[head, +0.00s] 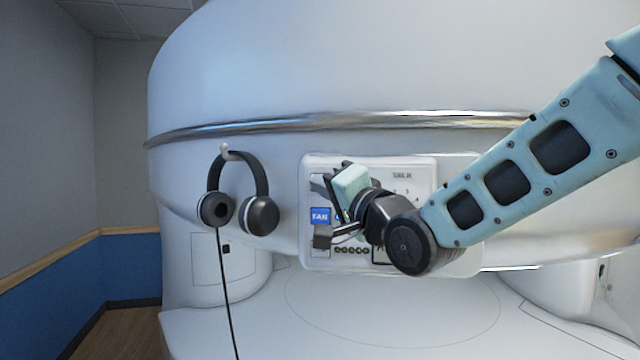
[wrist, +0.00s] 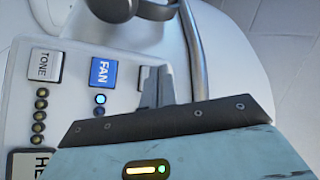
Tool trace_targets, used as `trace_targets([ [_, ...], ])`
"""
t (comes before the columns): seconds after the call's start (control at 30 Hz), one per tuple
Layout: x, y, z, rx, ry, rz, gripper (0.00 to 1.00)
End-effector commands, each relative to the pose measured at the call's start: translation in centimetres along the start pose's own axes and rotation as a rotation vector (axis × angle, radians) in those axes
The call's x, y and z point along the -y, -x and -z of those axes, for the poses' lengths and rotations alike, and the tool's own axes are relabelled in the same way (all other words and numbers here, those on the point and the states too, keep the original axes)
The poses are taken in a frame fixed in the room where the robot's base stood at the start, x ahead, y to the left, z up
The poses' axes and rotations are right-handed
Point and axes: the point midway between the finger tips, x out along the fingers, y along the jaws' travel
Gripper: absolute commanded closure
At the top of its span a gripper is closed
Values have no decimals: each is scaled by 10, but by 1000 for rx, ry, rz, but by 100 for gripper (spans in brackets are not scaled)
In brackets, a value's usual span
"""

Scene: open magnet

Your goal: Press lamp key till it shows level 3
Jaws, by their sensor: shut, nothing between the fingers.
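The control panel (head: 428,172) is on the white scanner front. The blue FAN key (head: 320,216) is at its left side and shows in the wrist view (wrist: 103,72), with a lit blue dot (wrist: 100,98) beside it. A grey key (wrist: 146,78) beyond FAN is partly hidden by my fingers; its label is unreadable, so I cannot confirm it is the lamp key. Its level dots are hidden. My gripper (wrist: 160,76) is shut and empty, fingertips at or just over that grey key; contact cannot be told. In the head view my gripper (head: 329,181) covers much of the panel.
A grey TONE key (wrist: 44,65) with several amber dots (wrist: 40,115) lies on FAN's other side. Black headphones (head: 262,214) hang left of the panel, their cable trailing down. A metal rail (head: 400,121) runs above the panel. The white table (head: 390,310) is clear below.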

Motion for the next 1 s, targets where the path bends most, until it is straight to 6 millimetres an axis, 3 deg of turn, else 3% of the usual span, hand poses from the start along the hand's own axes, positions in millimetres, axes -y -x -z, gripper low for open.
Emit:
trace_targets([
  [1.0,-4,-6,4,0,1,0,100],
])
